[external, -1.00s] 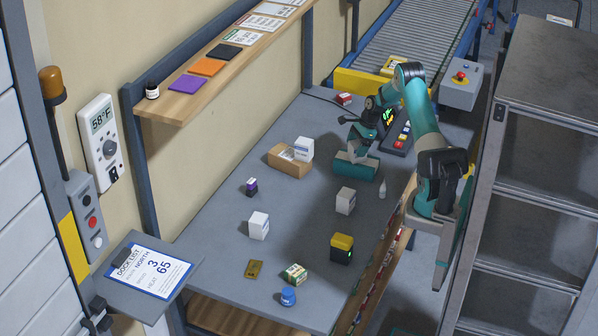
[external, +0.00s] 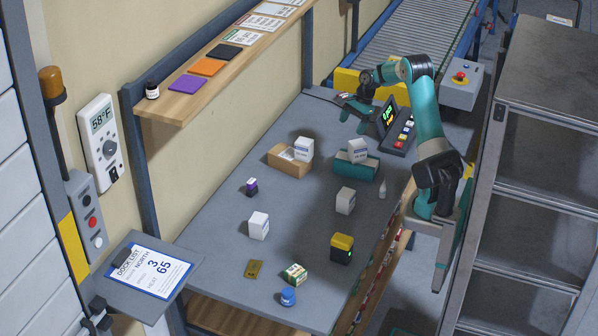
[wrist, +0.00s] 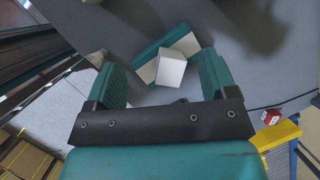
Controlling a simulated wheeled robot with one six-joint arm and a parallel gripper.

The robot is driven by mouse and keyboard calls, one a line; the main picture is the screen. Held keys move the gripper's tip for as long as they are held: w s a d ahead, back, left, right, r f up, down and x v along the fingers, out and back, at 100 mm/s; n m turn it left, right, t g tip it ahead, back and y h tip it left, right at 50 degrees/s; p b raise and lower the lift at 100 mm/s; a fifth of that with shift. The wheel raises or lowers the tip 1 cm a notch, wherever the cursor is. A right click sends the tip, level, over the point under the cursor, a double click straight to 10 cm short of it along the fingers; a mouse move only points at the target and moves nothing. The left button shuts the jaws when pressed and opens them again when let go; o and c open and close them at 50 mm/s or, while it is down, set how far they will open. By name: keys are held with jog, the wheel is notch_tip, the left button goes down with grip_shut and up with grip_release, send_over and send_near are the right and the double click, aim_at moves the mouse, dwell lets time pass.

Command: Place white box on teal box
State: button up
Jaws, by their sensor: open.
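The teal box (external: 368,174) stands on the grey table. A white box (external: 358,150) rests on top of it, seated at a slight angle. In the wrist view the white box (wrist: 171,69) shows ahead of my fingers, with the teal box (wrist: 158,46) under it. My gripper (external: 352,107) is open and empty, raised above and behind the two boxes. Its two teal fingers frame the white box in the wrist view without touching it.
Another white box (external: 303,147) sits on a brown carton (external: 284,164) to the left. More white boxes (external: 345,201) (external: 258,226) stand nearer. A yellow-black device (external: 341,249) and small items lie in front. A button panel (external: 398,130) is to the right.

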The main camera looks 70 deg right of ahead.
jog(key=s+a+r+n+g, duration=0.1)
jog(key=s+a+r+n, duration=0.15)
jog(key=a+n, duration=0.8)
jog(key=s+a+r+n, duration=0.1)
jog(key=a+r+n, duration=0.3)
jog(key=a, duration=1.3)
jog(key=s+a+n+g, duration=0.1)
jog(key=s+a+n, duration=1.2)
jog(key=s+n, duration=0.2)
jog(key=shift+s+a+g+y, duration=0.3)
jog(key=shift+s+g+y, duration=0.1)
jog(key=shift+s, duration=0.7)
